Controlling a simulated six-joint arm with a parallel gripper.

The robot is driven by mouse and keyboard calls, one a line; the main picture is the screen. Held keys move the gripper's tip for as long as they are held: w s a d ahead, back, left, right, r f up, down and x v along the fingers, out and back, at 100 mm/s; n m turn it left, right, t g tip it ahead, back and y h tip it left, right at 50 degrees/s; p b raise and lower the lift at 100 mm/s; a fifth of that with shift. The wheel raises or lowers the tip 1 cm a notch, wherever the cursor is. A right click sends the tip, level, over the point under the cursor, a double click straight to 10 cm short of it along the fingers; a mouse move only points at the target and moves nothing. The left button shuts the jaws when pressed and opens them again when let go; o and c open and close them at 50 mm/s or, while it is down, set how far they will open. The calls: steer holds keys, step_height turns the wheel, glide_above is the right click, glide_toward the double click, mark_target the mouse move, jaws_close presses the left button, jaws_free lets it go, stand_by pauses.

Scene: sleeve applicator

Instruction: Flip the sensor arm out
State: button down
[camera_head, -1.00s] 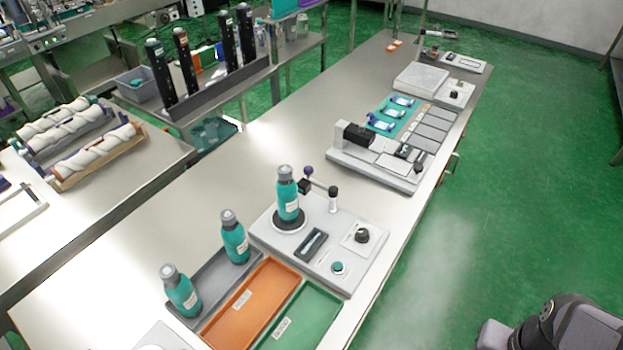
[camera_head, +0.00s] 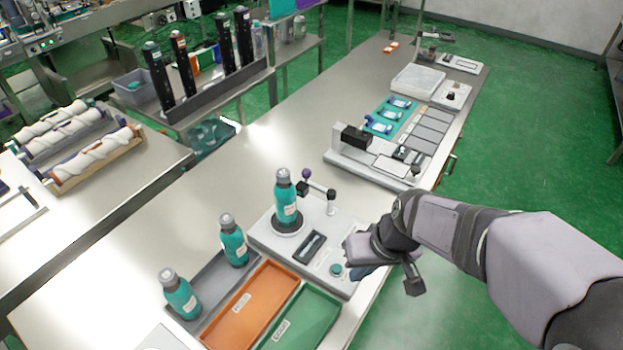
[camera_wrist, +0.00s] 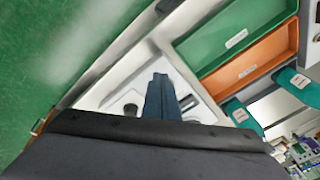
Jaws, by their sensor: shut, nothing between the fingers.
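My gripper hides the base's black knob in the head view; a dark knob (camera_wrist: 130,108) shows in the wrist view.
Two more teal bottles (camera_head: 233,243) stand in a grey tray left of the base. An orange tray (camera_head: 245,308) and a green tray (camera_head: 300,322) lie in front. Another grey device (camera_head: 375,165) stands farther along the bench. Bare bench lies behind the bottle.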

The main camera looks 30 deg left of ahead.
steer(key=w+a+r+n+t+y, duration=0.2)
steer(key=w+a+r+n+y, duration=0.2)
steer(key=w+a+r+n, duration=0.3)
steer(key=a+r+n, duration=0.4)
steer(key=n, duration=0.3)
steer(key=shift+w+a+r+n+y, duration=0.25)
steer(key=shift+a+r+n+y, duration=0.05)
steer(key=shift+a+r+n, duration=0.1)
steer(key=shift+a+f, duration=0.1)
steer(key=shift+f, duration=0.05)
steer(key=p, duration=0.6)
glide_toward(303, 184)
steer(key=f, duration=0.1)
steer(key=a+f, duration=0.1)
steer(key=s+f, duration=0.1)
steer(key=shift+a+f, duration=0.25)
steer(key=shift+a, duration=0.15)
steer(key=shift+w+a+p, duration=0.45)
steer(key=shift+w+p, duration=0.1)
steer(key=shift+w, duration=0.25)
